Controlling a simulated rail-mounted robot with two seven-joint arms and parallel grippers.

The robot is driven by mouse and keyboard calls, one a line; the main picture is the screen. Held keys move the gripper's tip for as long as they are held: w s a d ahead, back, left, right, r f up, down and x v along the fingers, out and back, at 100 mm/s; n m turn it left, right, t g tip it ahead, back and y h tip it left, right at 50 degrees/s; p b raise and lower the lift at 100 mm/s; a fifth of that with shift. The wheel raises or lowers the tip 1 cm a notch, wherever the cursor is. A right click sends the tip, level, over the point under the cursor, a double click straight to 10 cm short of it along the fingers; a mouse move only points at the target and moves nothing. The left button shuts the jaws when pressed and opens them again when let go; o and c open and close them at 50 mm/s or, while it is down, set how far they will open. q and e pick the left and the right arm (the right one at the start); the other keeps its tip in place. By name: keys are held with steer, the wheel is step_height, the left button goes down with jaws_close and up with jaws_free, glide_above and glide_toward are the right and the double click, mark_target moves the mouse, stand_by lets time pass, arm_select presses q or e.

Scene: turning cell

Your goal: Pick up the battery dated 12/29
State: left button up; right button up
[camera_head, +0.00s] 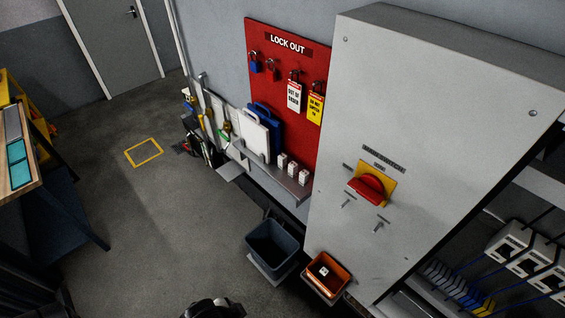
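Several small white blocks (292,169) stand in a row on the grey shelf (270,175) below the red lockout board. They may be batteries, but any dates on them are too small to read. Another small white piece with a dark mark (323,272) lies in the orange bin (339,286); I cannot tell what it is. No battery can be made out as the one dated 12/29. Neither gripper can be made out. A dark rounded part at the bottom edge may belong to my own body.
The red lockout board (283,85) carries padlocks and tags. A large grey cabinet (400,110) with a red rotary switch (369,189) stands at right. A dark grey bin (272,244) is beside the orange one. A workbench (17,160) is at left. The middle floor is clear.

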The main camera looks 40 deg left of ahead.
stand_by(0.4)
arm_select(q)
steer(key=shift+c, duration=1.4)
